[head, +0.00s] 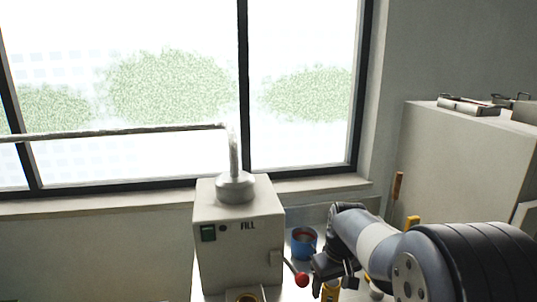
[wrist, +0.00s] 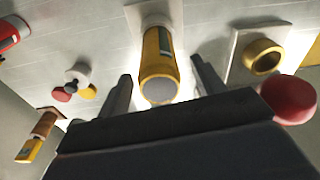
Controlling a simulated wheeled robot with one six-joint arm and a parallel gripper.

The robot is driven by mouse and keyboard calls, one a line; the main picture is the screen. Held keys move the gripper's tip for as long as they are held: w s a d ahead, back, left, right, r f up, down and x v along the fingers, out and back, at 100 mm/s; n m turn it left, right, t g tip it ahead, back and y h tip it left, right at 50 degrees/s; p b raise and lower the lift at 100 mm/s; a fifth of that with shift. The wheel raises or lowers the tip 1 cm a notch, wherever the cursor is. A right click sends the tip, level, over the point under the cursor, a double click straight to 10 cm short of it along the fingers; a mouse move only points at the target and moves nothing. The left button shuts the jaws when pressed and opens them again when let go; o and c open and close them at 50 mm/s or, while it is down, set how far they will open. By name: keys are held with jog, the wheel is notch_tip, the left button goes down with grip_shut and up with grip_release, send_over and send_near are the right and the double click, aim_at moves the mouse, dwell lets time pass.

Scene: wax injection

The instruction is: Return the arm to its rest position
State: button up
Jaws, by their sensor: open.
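My gripper (head: 334,278) is at the lower right of the head view, pointing down over the worktop beside the FILL machine. In the wrist view my gripper (wrist: 162,70) shows two dark fingers standing apart, with nothing clamped between them. A yellow cylinder with a pale round end (wrist: 159,65) appears in the gap between the fingers, with clear space on both sides. Part of a yellow item (head: 331,292) shows below my gripper in the head view. My arm (head: 380,247) reaches in from the right, bent low over the worktop.
The FILL machine (head: 238,240), with a red-knobbed lever (head: 302,279), stands left of my gripper. A blue and red cup (head: 304,243) is close behind. A brass ring (wrist: 262,57) and red ball (wrist: 290,98) lie right in the wrist view. A grey cabinet (head: 460,150) stands right.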

jog(key=shift+f+b, duration=0.55)
jog(key=shift+f, duration=0.2)
jog(key=r, duration=0.7)
jog(key=s+r, duration=0.1)
jog(key=r, duration=0.3)
jog(key=shift+s+d+r+p, duration=0.1)
jog(key=shift+d+r+p, duration=0.15)
jog(key=shift+r+p, duration=0.05)
jog(key=f, duration=0.7)
jog(key=w+f, duration=0.1)
jog(key=f, duration=0.3)
jog(key=shift+a, duration=0.25)
notch_tip(320, 180, up, 5)
jog(key=p, duration=0.3)
jog(key=shift+w, duration=0.1)
jog(key=shift+r+p, duration=0.4)
jog(key=shift+r, duration=0.05)
jog(key=shift+b, duration=0.3)
jog(key=shift+d, duration=0.15)
